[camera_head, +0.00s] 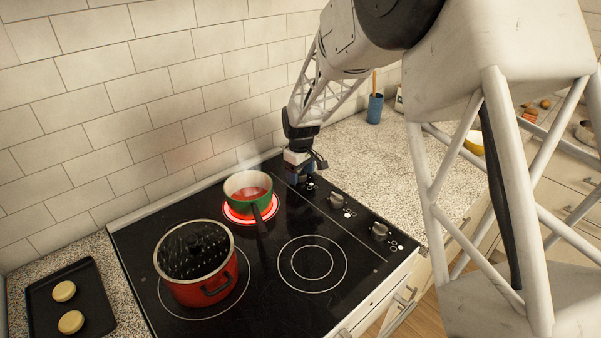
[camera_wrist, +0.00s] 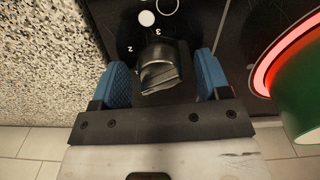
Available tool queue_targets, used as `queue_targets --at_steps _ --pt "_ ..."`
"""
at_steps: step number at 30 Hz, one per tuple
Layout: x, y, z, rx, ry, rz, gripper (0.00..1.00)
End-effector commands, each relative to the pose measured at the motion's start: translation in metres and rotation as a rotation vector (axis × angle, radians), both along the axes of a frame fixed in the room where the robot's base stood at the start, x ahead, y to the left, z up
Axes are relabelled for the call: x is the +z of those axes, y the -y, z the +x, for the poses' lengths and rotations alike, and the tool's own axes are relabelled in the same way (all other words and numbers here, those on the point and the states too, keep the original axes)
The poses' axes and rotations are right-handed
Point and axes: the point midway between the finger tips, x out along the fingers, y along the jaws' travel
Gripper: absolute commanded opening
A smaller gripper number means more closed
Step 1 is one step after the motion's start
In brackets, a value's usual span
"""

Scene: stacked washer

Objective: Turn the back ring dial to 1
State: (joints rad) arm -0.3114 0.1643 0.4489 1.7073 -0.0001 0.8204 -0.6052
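The back ring dial (camera_wrist: 160,68) is a dark metal knob on the black cooktop, with small white numbers around it; a 3 and a 2 are readable, the rest are hidden or unclear. In the wrist view my gripper (camera_wrist: 163,78) is open, with one blue finger on each side of the dial and visible gaps between. In the head view my gripper (camera_head: 302,173) points down over the far end of the dial row and hides most of this dial. The back ring glows red under a green pot (camera_head: 248,193) with red contents.
Two more dials, a middle one (camera_head: 337,199) and a front one (camera_head: 379,231), sit along the cooktop's right side. A red pot (camera_head: 198,265) stands front left. The pan handle (camera_head: 262,222) points forward. The tiled wall (camera_head: 160,85) is close behind. The speckled counter (camera_head: 365,150) right is mostly clear.

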Motion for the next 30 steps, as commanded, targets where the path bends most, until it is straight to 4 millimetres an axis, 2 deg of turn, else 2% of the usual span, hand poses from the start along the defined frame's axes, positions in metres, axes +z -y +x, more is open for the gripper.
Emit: queue_targets --at_steps 8,13,30 --pt "0.001 0.0 0.0 0.0 0.0 0.0 0.7" --pt "0.009 0.0 0.0 0.0 0.0 0.0 0.7" --pt "0.072 0.0 0.0 0.0 0.0 0.0 0.7"
